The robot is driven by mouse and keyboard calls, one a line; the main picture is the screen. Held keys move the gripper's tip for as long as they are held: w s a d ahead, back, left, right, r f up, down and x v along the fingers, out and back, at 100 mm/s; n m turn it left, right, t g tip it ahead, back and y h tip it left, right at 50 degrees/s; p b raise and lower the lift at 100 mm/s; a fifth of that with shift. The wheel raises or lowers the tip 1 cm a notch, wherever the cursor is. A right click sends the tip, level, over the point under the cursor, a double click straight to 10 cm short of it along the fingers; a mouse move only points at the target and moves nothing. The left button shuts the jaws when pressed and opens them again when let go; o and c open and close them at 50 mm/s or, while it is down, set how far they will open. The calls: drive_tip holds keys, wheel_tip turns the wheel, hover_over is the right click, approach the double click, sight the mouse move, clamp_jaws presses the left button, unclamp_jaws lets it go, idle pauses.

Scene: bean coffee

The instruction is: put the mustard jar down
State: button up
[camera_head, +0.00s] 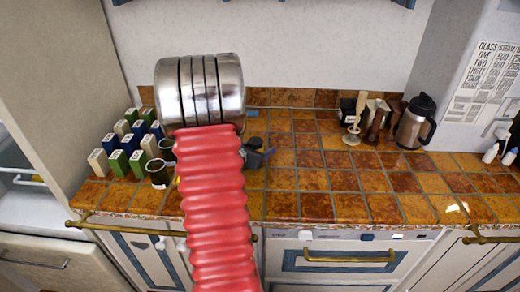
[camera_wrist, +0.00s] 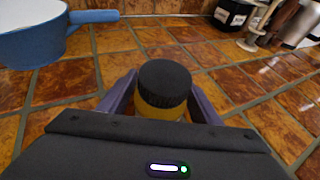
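The mustard jar (camera_wrist: 163,85), with a black lid and a yellow body, stands upright between the two purple-grey fingers of my gripper (camera_wrist: 161,102) in the wrist view. The fingers press close on both sides of it, and it looks held. Its base is hidden, so I cannot tell whether it touches the tiled counter (camera_wrist: 225,85). In the head view, part of my dark gripper (camera_head: 258,155) shows over the counter, just right of my red arm; the jar cannot be made out there.
A blue pan (camera_wrist: 40,35) is left of the jar, its handle pointing right. Several small boxes (camera_head: 119,163) crowd the left. Middle-right tiles are bare.

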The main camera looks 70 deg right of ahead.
drive_tip(key=shift+o, duration=0.7)
drive_tip(key=shift+r, duration=0.1)
drive_tip(key=shift+w+a+r, duration=0.1)
drive_tip(key=shift+a, duration=0.1)
drive_tip(key=v, duration=1.1)
drive_tip(key=shift+a+r, duration=0.15)
drive_tip(key=shift+a, duration=0.1)
drive_tip(key=shift+w, duration=0.1)
